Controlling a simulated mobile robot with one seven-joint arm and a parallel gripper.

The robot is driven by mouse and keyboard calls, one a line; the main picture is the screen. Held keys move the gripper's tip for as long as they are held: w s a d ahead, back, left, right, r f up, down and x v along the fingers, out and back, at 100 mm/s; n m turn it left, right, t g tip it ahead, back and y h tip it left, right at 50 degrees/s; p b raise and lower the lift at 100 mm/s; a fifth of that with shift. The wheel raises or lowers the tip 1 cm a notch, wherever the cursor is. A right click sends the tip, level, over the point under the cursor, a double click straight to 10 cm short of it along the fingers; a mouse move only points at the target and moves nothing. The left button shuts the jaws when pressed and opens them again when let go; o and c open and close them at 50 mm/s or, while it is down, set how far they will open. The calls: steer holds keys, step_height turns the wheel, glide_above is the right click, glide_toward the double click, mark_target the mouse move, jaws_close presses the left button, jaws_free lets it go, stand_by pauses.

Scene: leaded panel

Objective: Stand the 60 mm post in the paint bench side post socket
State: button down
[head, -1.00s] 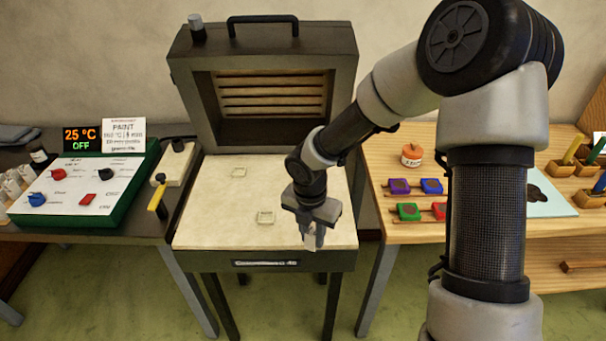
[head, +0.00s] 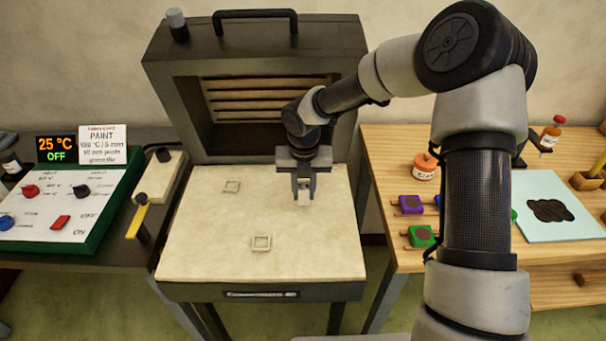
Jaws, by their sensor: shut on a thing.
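My gripper (head: 304,188) points down over the right rear part of the pale kiln floor slab (head: 195,260). It is shut on a small pale post (head: 304,198), of which only a short end shows between the fingers. I cannot tell how far its lower end is above the slab. Any socket under or behind my gripper is hidden.
The dark kiln hood (head: 265,60) stands open behind the slab. At left are a green-edged control box (head: 70,200), a yellow-handled switch (head: 139,220) and a PAINT sign (head: 103,145). At right, a wooden bench (head: 390,160) holds an orange-lidded jar (head: 425,167) and coloured blocks.

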steer(key=w, duration=1)
steer(key=shift+a+p, duration=0.1)
steer(key=shift+p, duration=0.25)
step_height(320, 180, down, 4)
steer(key=shift+w+r, duration=0.1)
steer(key=shift+r, duration=0.15)
steer(key=shift+f, duration=0.1)
